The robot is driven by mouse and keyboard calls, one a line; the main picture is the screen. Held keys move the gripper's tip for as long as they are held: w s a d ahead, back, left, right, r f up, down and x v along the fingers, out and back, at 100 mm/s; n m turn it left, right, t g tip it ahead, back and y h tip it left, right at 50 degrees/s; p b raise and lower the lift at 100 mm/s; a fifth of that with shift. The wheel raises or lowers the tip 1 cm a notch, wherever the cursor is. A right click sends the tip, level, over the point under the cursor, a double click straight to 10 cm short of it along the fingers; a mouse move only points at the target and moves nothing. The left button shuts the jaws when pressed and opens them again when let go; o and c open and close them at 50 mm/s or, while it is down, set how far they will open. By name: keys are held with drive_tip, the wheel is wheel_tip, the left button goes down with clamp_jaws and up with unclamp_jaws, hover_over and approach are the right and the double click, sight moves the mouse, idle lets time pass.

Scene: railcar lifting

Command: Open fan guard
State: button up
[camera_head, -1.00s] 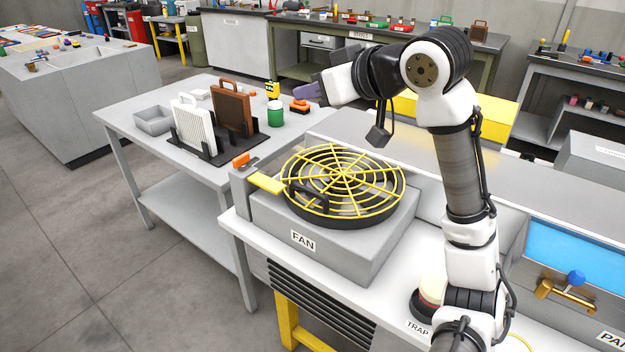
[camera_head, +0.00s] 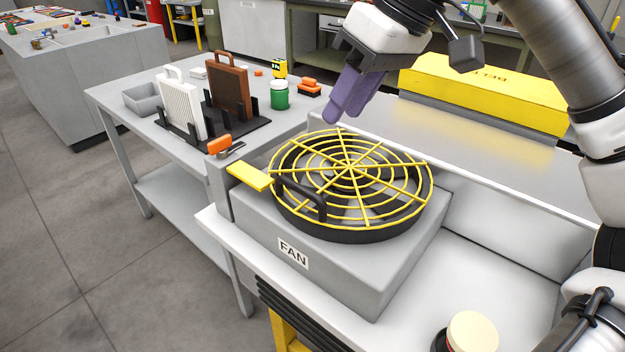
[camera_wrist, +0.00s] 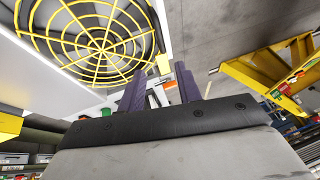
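The yellow round wire fan guard (camera_head: 348,168) lies flat over the black ring on the grey fan box (camera_head: 330,262) labelled FAN. A black handle (camera_head: 303,196) stands at its left front, and a flat yellow tab (camera_head: 250,176) sticks out to the left. My gripper (camera_head: 340,118) hangs above the far edge of the guard, apart from the handle and the tab. In the wrist view its two purple fingers (camera_wrist: 160,90) stand apart with nothing between them. The guard (camera_wrist: 92,38) shows at the top left of the wrist view.
A grey side table at left holds a white pleated filter (camera_head: 188,105), a brown filter (camera_head: 229,90), a green jar (camera_head: 279,94) and an orange-handled tool (camera_head: 219,144). A yellow BELT cover (camera_head: 480,95) lies behind at right.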

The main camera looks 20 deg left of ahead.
drive_tip(key=x, duration=1.3)
drive_tip(key=shift+a+f+b, duration=0.15)
drive_tip(key=shift+f+b, duration=0.15)
drive_tip(key=shift+b, duration=0.1)
clamp_jaws()
